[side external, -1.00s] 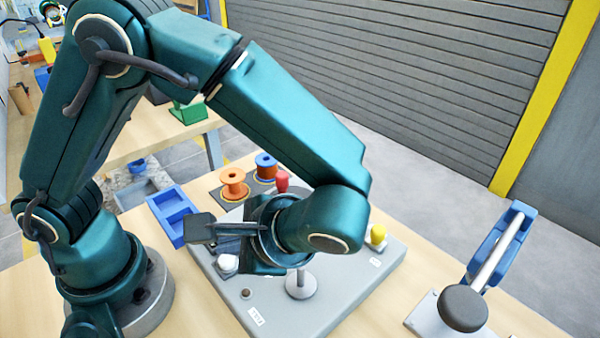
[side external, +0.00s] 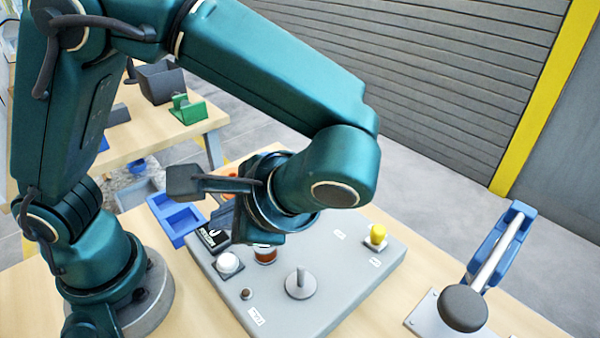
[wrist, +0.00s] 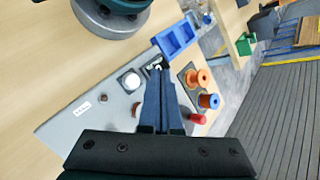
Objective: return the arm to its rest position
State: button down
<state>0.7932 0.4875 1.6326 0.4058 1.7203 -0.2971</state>
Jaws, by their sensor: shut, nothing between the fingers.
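My gripper (wrist: 158,75) is shut and empty in the wrist view, its fingers together above the grey board. In the side external view my wrist hangs over the back of the grey board (side external: 340,280), clear of it, and my fingers are hidden behind the wrist. A brown-orange cylinder (side external: 265,254) stands on the board, partly covered by my wrist. A grey post on a round base (side external: 299,284) stands in front of it. The orange spool (wrist: 198,78) and blue spool (wrist: 209,101) stand beyond the board in the wrist view, with a red knob (wrist: 197,118) nearby.
A white dome (side external: 228,263) and a yellow knob (side external: 377,234) stick up from the board. A blue tray (side external: 180,220) lies to the left. A blue-handled fixture (side external: 490,250) stands at right. A green block (side external: 187,109) is on the rear table.

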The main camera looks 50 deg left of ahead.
dwell(0.4)
jog(key=shift+w+a, duration=0.15)
jog(key=a+r+n+t+h, duration=0.1)
jog(key=n+t+h, duration=0.1)
jog(key=h, duration=0.1)
jog(key=a+r+n+t+h, duration=0.1)
jog(key=n+t+h, duration=0.1)
jog(key=t+h, duration=0.1)
jog(key=a+r+n+t+h, duration=0.1)
jog(key=a+n+t+h, duration=0.1)
jog(key=h, duration=0.1)
jog(key=shift+w+a+r+n, duration=0.1)
jog(key=shift+w+r+n, duration=0.15)
jog(key=shift+r+n, duration=0.05)
dwell(1.4)
